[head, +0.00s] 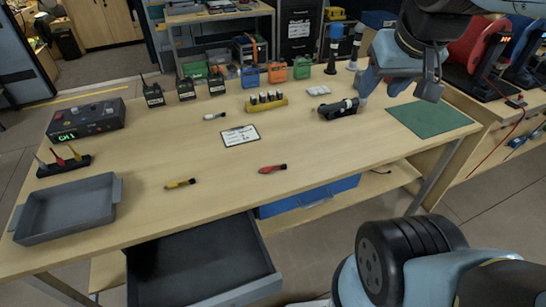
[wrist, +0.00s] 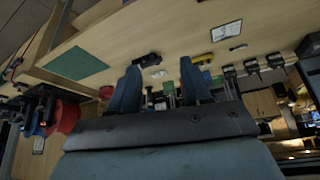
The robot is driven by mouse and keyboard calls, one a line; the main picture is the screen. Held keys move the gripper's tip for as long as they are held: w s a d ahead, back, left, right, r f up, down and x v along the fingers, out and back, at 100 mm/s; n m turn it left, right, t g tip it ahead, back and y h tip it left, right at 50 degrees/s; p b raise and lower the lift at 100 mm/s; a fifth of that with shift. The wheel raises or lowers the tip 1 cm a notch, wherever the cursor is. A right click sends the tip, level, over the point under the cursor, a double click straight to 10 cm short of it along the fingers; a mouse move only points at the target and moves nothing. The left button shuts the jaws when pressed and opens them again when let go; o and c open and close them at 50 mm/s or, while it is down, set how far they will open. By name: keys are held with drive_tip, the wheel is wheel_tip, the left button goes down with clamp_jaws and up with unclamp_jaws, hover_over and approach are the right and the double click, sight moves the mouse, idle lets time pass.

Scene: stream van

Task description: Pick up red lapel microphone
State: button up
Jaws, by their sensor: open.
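The red lapel microphone (head: 272,169), a small slim red body with a dark end, lies on the wooden workbench (head: 220,185) near its front edge, right of centre in the head view. I cannot make it out in the wrist view. My gripper (head: 382,86) is above the bench's back right part, well behind and to the right of the red microphone. In the wrist view my gripper (wrist: 160,72) has its two blue fingers spread apart with nothing held between them.
A yellow microphone (head: 180,184) and a white one (head: 215,116) lie nearby, with a label card (head: 240,136) between. A grey tray (head: 68,212) stands left. An open drawer (head: 200,265) juts out in front. A black device (head: 338,109) lies near a green mat (head: 430,118).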

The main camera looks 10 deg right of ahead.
drive_tip(key=w+a+f+n+g+h, duration=0.1)
drive_tip(key=w+a+f+n+g, duration=0.1)
drive_tip(key=w+a+f+n, duration=0.35)
drive_tip(key=n+g+h, duration=0.3)
drive_tip(key=n, duration=1.2)
hover_over(276, 166)
drive_tip(key=a, duration=0.3)
wheel_tip(276, 166, down, 24)
drive_tip(key=shift+d+r, duration=0.1)
drive_tip(key=shift+r, duration=0.05)
drive_tip(key=shift+x, duration=2.7)
drive_tip(key=shift+s+d, duration=0.1)
drive_tip(key=shift+s, duration=0.05)
drive_tip(key=shift+c, duration=0.2)
clamp_jaws()
